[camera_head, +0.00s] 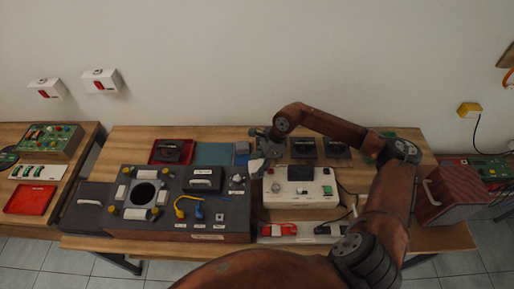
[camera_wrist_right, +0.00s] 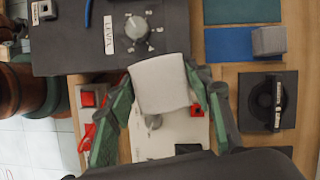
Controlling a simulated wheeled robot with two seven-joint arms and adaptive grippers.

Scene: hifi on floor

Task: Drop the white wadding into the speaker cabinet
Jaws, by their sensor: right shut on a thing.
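The speaker cabinet (camera_head: 215,222) is a dark grey box on the bench, with a round opening (camera_head: 145,194) in the left part of its top. Several pale blocks sit around that opening. My right gripper (camera_head: 262,152) is above the bench, near the back right corner of the cabinet. In the right wrist view it is shut on the white wadding (camera_wrist_right: 160,86), a pale soft block between two green fingers. The cabinet's end with the LEVEL knob (camera_wrist_right: 137,27) shows beyond the wadding. My left gripper is not in view.
Behind are a red tray (camera_head: 159,158), a teal mat (camera_head: 212,154) and a grey block (camera_wrist_right: 269,40) on a blue mat (camera_wrist_right: 229,46). A striped box (camera_head: 447,195) stands at the right.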

